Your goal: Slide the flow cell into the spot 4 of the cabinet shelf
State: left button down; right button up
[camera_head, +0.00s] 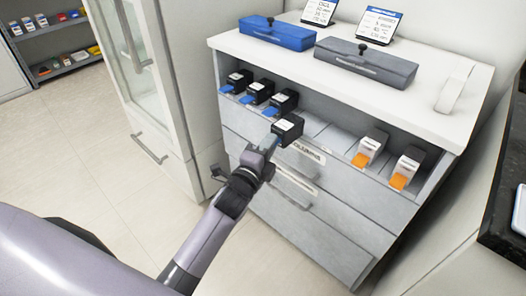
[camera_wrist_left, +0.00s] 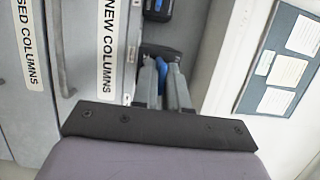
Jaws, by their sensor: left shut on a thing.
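The flow cell (camera_head: 288,129) is a black block with a white label on top. My left gripper (camera_head: 270,143) is shut on its blue tab, which also shows between the fingers in the left wrist view (camera_wrist_left: 178,68). The cell is level with the cabinet shelf's (camera_head: 318,133) front edge, to the right of a row of three similar cells (camera_head: 284,101). Whether it touches the shelf cannot be told. Bare shelf spots show behind it and to its right. In the left wrist view only part of a black body shows beyond the fingers. My right gripper is not in view.
Two white-and-orange cells (camera_head: 370,148) sit on the shelf's right side. Drawers (camera_head: 300,178) with column labels lie below. A blue box (camera_head: 278,33), a grey box (camera_head: 366,63) and two label cards stand on the cabinet top. A glass-door cabinet (camera_head: 140,70) stands left.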

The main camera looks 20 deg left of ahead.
aim_at(281, 140)
pick_arm(q)
jog(key=shift+w+d+b, duration=0.35)
jog(key=shift+w+b, duration=0.2)
jog(key=shift+w, duration=0.4)
jog(key=shift+w+d+b, duration=0.35)
jog(key=shift+w+b, duration=0.2)
jog(key=shift+w, duration=0.4)
jog(key=shift+w+d+b, duration=0.35)
jog(key=shift+w+b, duration=0.2)
jog(key=shift+w, duration=0.4)
jog(key=shift+w+d+b, duration=0.2)
jog(key=shift+w+b, duration=0.15)
jog(key=shift+w, duration=0.15)
jog(key=shift+f, duration=0.3)
jog(key=c, duration=1.1)
grip_release()
jog(key=shift+f, duration=0.15)
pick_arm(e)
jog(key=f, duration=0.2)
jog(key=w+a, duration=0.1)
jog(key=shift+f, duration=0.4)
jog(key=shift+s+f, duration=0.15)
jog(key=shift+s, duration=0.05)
